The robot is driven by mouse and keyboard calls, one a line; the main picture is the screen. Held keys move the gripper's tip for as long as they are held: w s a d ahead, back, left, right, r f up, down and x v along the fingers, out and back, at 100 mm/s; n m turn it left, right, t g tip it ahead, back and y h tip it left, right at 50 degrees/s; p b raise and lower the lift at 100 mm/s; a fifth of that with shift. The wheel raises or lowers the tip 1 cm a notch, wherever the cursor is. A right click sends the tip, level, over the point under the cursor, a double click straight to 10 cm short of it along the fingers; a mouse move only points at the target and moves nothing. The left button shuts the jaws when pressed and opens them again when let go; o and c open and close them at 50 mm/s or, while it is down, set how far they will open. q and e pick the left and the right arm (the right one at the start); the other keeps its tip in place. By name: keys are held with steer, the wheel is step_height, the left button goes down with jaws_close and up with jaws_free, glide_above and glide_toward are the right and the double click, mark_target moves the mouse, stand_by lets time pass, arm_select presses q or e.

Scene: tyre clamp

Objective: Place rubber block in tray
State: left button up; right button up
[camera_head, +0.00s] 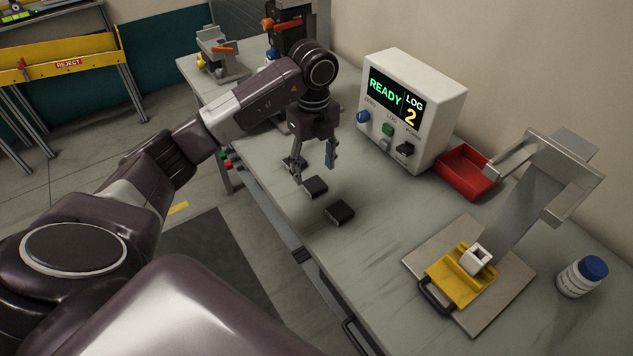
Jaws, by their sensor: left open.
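Small black rubber blocks lie on the grey workbench: one (340,213) nearest the front edge, one (316,188) just below my left gripper, and a third dark one (289,162) partly hidden behind a finger. My left gripper (314,172) is open, pointing down over the blocks, with nothing between its fingers. I cannot tell its exact height above them. The red tray (467,172) stands at the back of the bench, right of the white display box, and its visible inside looks empty. My right gripper is not in view.
The white display box (437,108) reads READY and LOG 2. A grey fixture with a yellow block (460,283) stands at the right, beside a white bottle with a blue cap (581,279). More fixtures (222,54) stand at the far end.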

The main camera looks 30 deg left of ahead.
arm_select(q)
step_height(320, 180, down, 4)
steer(key=shift+r+p, duration=0.15)
steer(key=shift+p, duration=0.65)
steer(key=shift+w+f, duration=0.15)
steer(key=shift+f, duration=0.6)
steer(key=c, duration=1.4)
steer(key=shift+r, duration=0.1)
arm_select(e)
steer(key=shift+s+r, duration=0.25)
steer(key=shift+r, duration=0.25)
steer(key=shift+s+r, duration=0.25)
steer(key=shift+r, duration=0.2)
arm_select(q)
steer(key=shift+r, duration=0.1)
steer(key=shift+r, duration=0.6)
step_height(320, 180, up, 8)
steer(key=b, duration=0.2)
step_height(320, 180, up, 11)
steer(key=p, duration=0.1)
glide_above(314, 184)
steer(key=shift+f, duration=0.2)
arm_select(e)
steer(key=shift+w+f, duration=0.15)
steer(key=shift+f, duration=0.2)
